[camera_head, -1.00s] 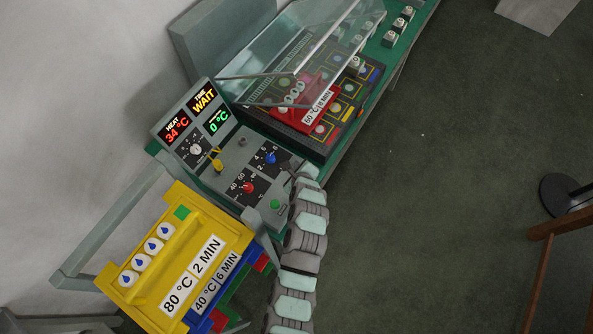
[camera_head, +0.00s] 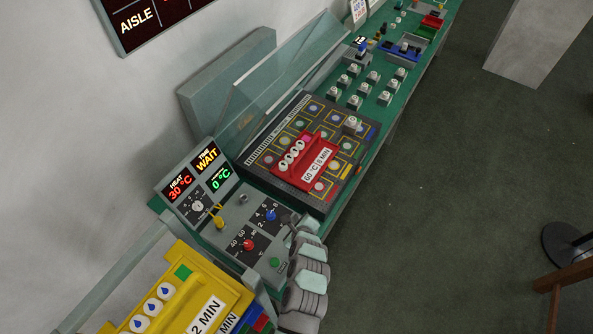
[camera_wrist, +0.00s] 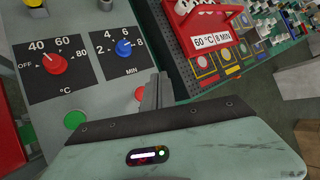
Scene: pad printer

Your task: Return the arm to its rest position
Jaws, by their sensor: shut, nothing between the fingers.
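My arm reaches up from the bottom of the head view, with my gripper (camera_head: 289,221) over the right side of the grey control panel (camera_head: 225,238). The wrist view shows the narrow dark fingers (camera_wrist: 156,92) closed together and empty, beside the blue minute knob (camera_wrist: 124,48). The red temperature knob (camera_wrist: 54,64) and a green button (camera_wrist: 75,120) are to their left. The fingers look apart from both knobs; whether they touch the panel I cannot tell.
A red carrier (camera_head: 292,172) labelled 60 °C 8 MIN sits on the dark bed (camera_head: 262,160) behind the panel, under a raised clear lid (camera_head: 285,75). A yellow carrier (camera_head: 175,285) is at the lower left. Open floor (camera_head: 440,200) lies right.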

